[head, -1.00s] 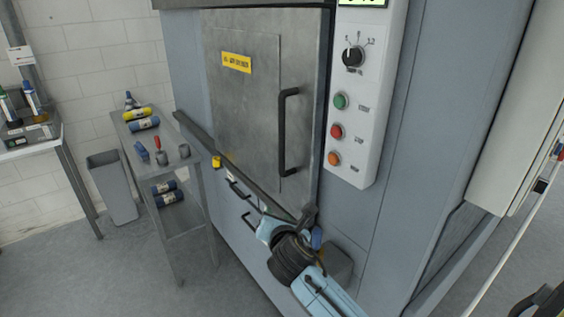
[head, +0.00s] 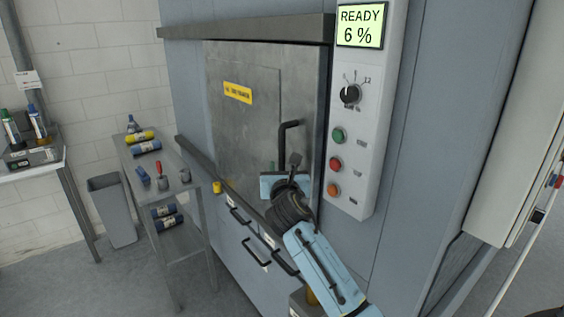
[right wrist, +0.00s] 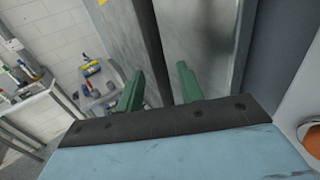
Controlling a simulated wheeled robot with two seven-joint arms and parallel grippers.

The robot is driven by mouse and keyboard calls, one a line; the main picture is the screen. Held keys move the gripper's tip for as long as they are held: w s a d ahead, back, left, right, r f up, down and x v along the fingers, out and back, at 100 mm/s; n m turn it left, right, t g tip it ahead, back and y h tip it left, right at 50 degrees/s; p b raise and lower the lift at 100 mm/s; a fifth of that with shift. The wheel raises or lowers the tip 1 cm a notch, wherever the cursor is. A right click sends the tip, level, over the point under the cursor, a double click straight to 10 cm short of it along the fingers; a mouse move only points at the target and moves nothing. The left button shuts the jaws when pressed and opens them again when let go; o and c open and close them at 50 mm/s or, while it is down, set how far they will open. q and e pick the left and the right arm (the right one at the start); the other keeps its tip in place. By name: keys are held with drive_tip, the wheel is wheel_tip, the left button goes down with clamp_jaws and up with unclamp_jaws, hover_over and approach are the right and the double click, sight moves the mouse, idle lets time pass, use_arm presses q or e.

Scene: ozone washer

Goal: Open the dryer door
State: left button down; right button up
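The dryer door (head: 240,130) is a grey metal panel with a yellow label, and it looks shut. Its black vertical handle (head: 283,140) is on the door's right side; my right gripper hides the lower part. My right gripper (head: 282,182) is at the lower part of the handle. In the right wrist view, the green fingers of the right gripper (right wrist: 157,80) are apart. A dark upright bar, likely the handle (right wrist: 148,40), shows between them. I cannot tell whether the fingers reach around it or touch it. My left gripper is not in view.
The control panel (head: 357,195) with a "READY 6 %" screen, knob and buttons is right of the door. A horizontal ledge (head: 195,155) and drawers (head: 238,238) are below. A metal cart (head: 185,190) with bottles and a grey bin (head: 112,210) stand left.

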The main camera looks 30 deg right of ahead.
sight(282, 164)
drive_tip(key=shift+x, duration=1.85)
clamp_jaws()
